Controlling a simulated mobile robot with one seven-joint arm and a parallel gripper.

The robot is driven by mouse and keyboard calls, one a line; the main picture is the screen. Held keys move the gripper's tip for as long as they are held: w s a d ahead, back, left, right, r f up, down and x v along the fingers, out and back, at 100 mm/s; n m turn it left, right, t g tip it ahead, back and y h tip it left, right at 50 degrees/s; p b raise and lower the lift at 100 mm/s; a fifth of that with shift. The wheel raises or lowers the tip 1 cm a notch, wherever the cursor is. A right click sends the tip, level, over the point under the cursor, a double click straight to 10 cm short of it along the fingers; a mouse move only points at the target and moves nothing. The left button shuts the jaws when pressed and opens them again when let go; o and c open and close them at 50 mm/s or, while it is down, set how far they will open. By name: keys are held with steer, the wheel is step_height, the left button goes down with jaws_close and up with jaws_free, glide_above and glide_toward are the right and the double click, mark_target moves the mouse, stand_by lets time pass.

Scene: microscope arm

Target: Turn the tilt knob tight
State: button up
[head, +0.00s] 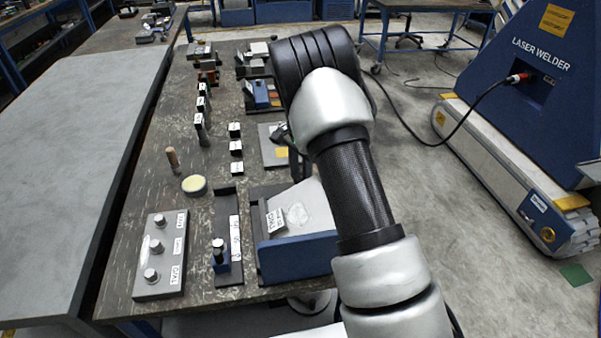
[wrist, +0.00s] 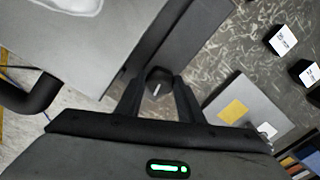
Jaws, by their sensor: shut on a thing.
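A dark round knob with a short pale line on its face, apparently the tilt knob (wrist: 158,80), sits between the fingertips in the wrist view. My gripper (wrist: 158,92) is shut on it, with one black finger on each side. The knob is beside a dark edge of a grey slanted body (wrist: 90,45) that carries a pale oval patch. In the head view this grey and blue unit (head: 297,250) stands at the table's near right edge. There my arm covers most of the gripper, and the knob is hidden.
A grey box with several knobs (head: 160,277), a blue block on a black rail (head: 220,258), a yellowish round dish (head: 194,185) and small labelled blocks (head: 235,148) stand on the left. A grey plate with a yellow label (wrist: 233,110) lies near the gripper. A laser welder (head: 540,70) stands right.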

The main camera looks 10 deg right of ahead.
mark_target(300, 177)
steer(key=shift+r+m, duration=0.1)
steer(key=shift+m, duration=1.1)
steer(key=o, duration=1.1)
steer(key=shift+c, duration=0.2)
step_height(300, 177, up, 17)
steer(key=p, duration=0.1)
steer(key=shift+r, duration=0.2)
